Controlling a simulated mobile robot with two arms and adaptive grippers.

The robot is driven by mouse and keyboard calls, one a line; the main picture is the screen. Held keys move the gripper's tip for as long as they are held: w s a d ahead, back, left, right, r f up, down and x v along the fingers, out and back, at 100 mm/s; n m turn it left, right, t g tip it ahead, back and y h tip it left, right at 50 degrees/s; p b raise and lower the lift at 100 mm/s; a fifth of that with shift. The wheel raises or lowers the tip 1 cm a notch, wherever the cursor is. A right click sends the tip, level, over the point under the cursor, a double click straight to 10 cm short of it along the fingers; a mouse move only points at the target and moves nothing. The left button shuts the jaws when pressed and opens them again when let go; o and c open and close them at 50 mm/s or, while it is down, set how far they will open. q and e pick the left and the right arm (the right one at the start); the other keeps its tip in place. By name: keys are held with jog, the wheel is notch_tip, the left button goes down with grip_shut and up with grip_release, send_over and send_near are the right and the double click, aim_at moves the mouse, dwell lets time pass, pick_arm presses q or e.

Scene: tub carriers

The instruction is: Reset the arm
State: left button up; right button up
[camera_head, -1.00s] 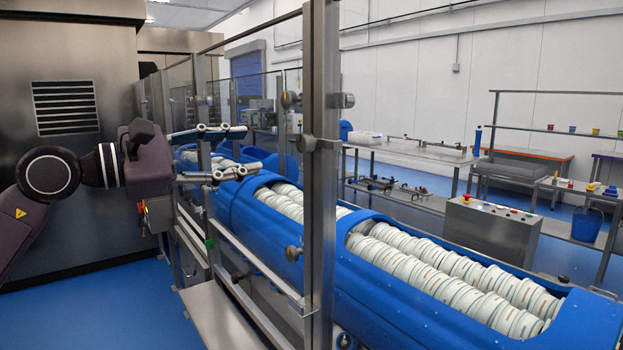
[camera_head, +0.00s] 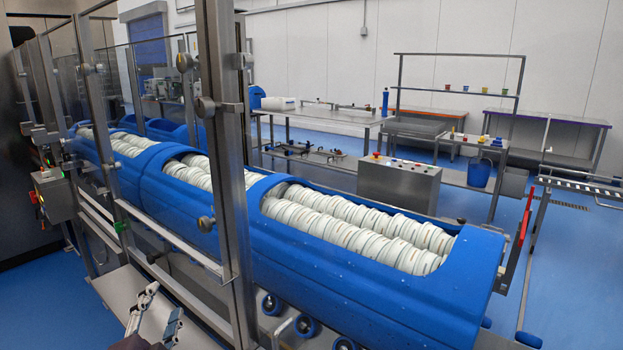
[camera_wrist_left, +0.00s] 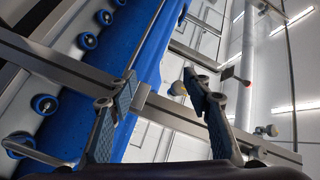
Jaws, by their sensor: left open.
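My left gripper (camera_head: 164,303) is low at the bottom left of the head view, its two fingers apart and pointing up and away. In the left wrist view the open gripper (camera_wrist_left: 160,85) has nothing between its padded fingers. It is on the near side of the metal guard frame (camera_head: 226,150), beside the blue tub carrier (camera_head: 370,265). I cannot tell from the views whether it touches the frame. The rest of my left arm is mostly below the picture. My right gripper is not in view.
The carriers hold rows of white tubs (camera_head: 355,238). A control box (camera_head: 398,184) stands behind them. A metal rack (camera_head: 455,95) is at the back. Blue floor (camera_head: 585,290) is clear at the lower right.

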pick_arm(q)
jog(key=s+f+n+g, duration=0.4)
jog(key=s+f, duration=0.3)
jog(key=f, duration=0.5)
jog(key=s+d+f+n+g+h, duration=0.2)
jog(key=s+d+f+g, duration=0.25)
jog(key=s+f, duration=0.55)
jog(key=s+d+f+n+g+h, duration=0.1)
jog(key=s+d+f+n+g, duration=0.35)
jog(key=s, duration=0.85)
notch_tip(320, 180, down, 27)
jog(key=s+m+g, duration=0.2)
jog(key=s+a+f, duration=0.2)
jog(key=s+f, duration=0.6)
jog(key=s+a+f+g, duration=0.1)
jog(key=s+f, duration=0.7)
jog(key=s, duration=0.1)
jog(key=shift+a+f, duration=0.25)
jog(key=shift+a, duration=0.15)
